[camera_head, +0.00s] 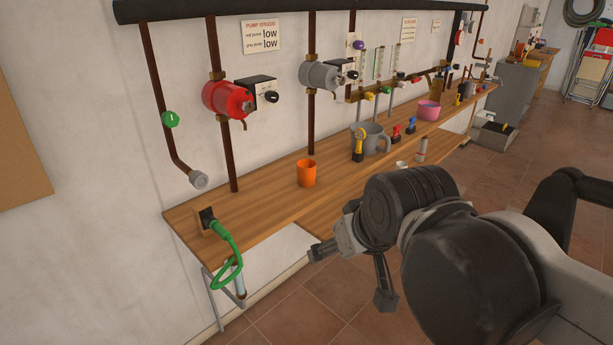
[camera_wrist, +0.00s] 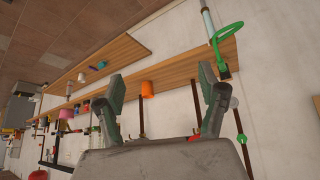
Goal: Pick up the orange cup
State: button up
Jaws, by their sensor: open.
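An orange cup (camera_head: 306,173) stands upright on the wooden shelf (camera_head: 270,197) along the wall, left of a grey pot. My gripper (camera_head: 348,277) is in front of the shelf, to the right of the cup and apart from it. In the wrist view the orange cup (camera_wrist: 147,89) appears between the spread fingers of my gripper (camera_wrist: 162,93), farther off than the fingertips. The gripper is open and empty. Nothing hides the cup in the head view.
A green hose (camera_head: 226,253) hangs at the shelf's left end. A grey pot (camera_head: 372,138) with a yellow-handled valve (camera_head: 358,146) before it stands right of the cup. A red pump (camera_head: 228,99) and a grey pump (camera_head: 319,75) are on pipes above. The shelf around the cup is clear.

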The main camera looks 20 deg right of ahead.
jog(key=w+d+r+n+g+p, duration=0.1)
jog(key=w+r, duration=0.3)
jog(key=w, duration=0.3)
jog(key=w+d+r+n, duration=0.1)
jog(key=w+r, duration=0.2)
jog(key=w, duration=0.4)
jog(key=n+g+y+p, duration=0.3)
jog(key=n, duration=0.4)
send_over(304, 175)
jog(key=d, duration=0.5)
notch_tip(304, 175, down, 15)
jog(key=x, duration=0.8)
jog(key=shift+s+a, duration=0.2)
jog(key=shift+a, duration=0.05)
jog(key=shift+w+x, duration=0.1)
jog(key=shift+x, duration=1.15)
jog(key=shift+w+x, duration=0.15)
jog(key=shift+x, duration=1.15)
jog(key=shift+r, duration=0.15)
jog(key=c, duration=1.2)
